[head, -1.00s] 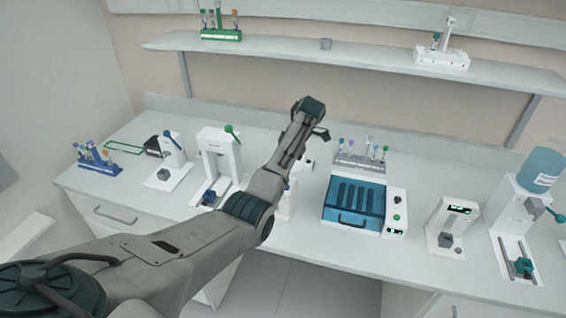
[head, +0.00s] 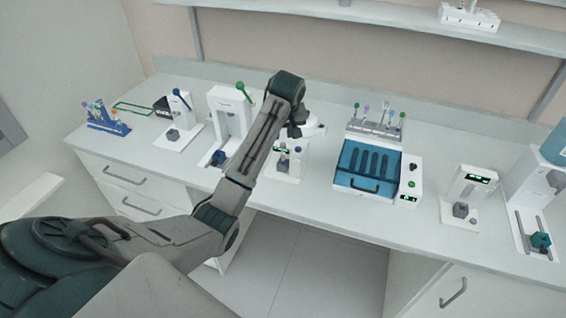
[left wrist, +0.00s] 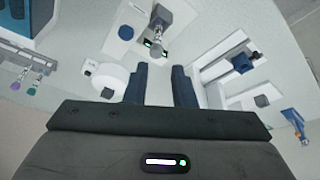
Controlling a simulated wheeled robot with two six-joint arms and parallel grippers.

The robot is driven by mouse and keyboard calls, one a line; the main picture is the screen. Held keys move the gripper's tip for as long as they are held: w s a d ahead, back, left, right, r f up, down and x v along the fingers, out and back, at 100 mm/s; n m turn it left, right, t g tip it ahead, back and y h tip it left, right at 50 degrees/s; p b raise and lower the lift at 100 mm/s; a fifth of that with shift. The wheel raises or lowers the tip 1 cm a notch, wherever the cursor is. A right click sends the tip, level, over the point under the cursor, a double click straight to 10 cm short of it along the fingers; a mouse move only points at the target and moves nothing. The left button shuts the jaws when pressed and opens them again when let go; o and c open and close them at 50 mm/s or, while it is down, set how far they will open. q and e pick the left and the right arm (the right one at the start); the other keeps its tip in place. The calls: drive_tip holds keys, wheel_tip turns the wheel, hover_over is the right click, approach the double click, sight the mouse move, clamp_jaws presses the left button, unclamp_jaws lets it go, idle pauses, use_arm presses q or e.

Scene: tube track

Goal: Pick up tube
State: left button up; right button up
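Several capped tubes stand in a grey rack (head: 375,128) behind the blue-lidded machine; purple and teal caps of a rack of tubes (left wrist: 25,75) also show in the left wrist view. More tubes stand in a blue rack (head: 108,122) at the far left. My left gripper (head: 298,133) hangs above the bench over a small white device (head: 291,164) with a green display. In the left wrist view its two dark fingers (left wrist: 159,70) are apart with nothing between them. A small clear tube-like piece (left wrist: 156,38) shows at the device beyond them. My right gripper is out of view.
A blue-lidded machine (head: 367,168) stands right of the gripper, with a white device (head: 466,193) farther right. White lever devices stand to the left (head: 227,125) and (head: 180,125). A shelf (head: 400,30) runs above the bench. The front bench strip is mostly clear.

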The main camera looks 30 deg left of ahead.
sight(283, 145)
use_arm(q)
drive_tip(key=f, duration=0.1)
drive_tip(key=f+m+p, duration=0.1)
drive_tip(key=f, duration=0.1)
drive_tip(key=f+m, duration=0.1)
drive_tip(key=shift+w+a+f+t+p, duration=0.3)
drive_tip(key=shift+w+a+p, duration=0.05)
drive_tip(key=shift+p, duration=0.05)
drive_tip(key=shift+w+a+f+p, duration=0.25)
drive_tip(key=shift+f+p, duration=0.1)
drive_tip(key=shift+p, duration=0.1)
drive_tip(key=p+x, duration=0.1)
drive_tip(key=x, duration=0.1)
drive_tip(key=p+x, duration=0.1)
drive_tip(key=x, duration=0.1)
drive_tip(key=shift+w+a+f, duration=0.1)
drive_tip(key=shift+w, duration=0.3)
drive_tip(key=shift+f, duration=0.1)
drive_tip(key=shift+c, duration=0.4)
drive_tip(key=c, duration=0.3)
drive_tip(key=shift+c, duration=0.2)
